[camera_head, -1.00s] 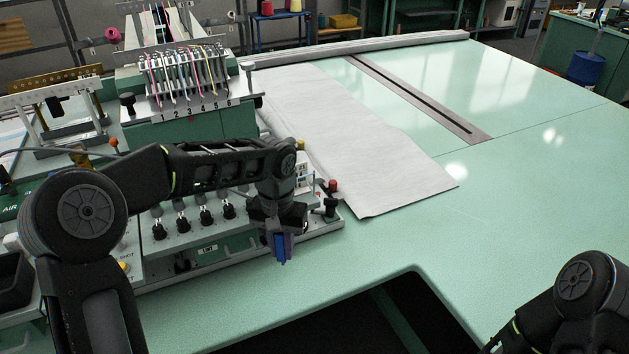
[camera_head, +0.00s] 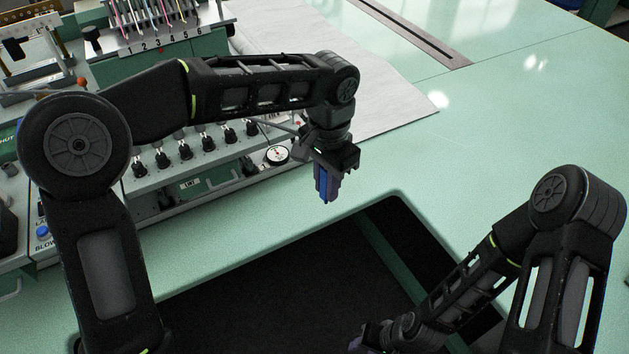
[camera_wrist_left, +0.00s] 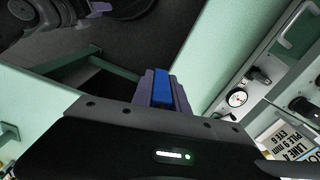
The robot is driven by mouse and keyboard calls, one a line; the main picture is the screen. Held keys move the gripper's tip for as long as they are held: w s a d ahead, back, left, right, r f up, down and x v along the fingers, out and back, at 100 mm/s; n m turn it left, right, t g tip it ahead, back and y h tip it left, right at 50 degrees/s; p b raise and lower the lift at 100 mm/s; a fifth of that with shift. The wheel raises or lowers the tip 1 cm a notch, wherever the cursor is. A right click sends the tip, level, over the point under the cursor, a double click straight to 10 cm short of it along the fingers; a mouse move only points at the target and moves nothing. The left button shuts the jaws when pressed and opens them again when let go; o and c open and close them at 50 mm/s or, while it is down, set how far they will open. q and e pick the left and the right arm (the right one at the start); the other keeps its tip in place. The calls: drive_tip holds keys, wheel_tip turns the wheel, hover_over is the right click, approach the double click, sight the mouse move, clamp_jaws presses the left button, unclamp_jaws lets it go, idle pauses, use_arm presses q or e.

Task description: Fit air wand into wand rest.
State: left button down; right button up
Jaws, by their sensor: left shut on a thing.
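My left gripper (camera_head: 327,190) hangs over the table's front edge, near the cut-out, pointing down. It is shut on a blue piece, which I take to be the air wand (camera_wrist_left: 162,90); this shows between the purple fingers in the left wrist view. The wand's full length is not clear in either view. My right gripper (camera_head: 368,342) is low at the bottom edge of the head view, partly cut off, so its jaws cannot be read. I cannot make out the wand rest in these frames.
A control panel (camera_head: 190,168) with black knobs and a round gauge (camera_head: 277,155) stands left of my left gripper. White cloth (camera_head: 385,100) lies on the green table (camera_head: 480,130) behind. A dark cut-out (camera_head: 290,290) opens at the front. The table's right side is clear.

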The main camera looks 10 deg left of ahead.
use_arm(q)
drive_tip(key=w+d+f+m, duration=0.3)
drive_tip(key=w+f+m, duration=0.1)
drive_tip(key=f, duration=0.1)
drive_tip(key=shift+d+m, duration=0.25)
drive_tip(key=shift+m, duration=0.05)
idle(0.4)
drive_tip(key=s+a+r+n, duration=0.6)
drive_tip(key=a+r+n, duration=0.1)
drive_tip(key=r, duration=0.3)
drive_tip(key=shift+n, duration=0.5)
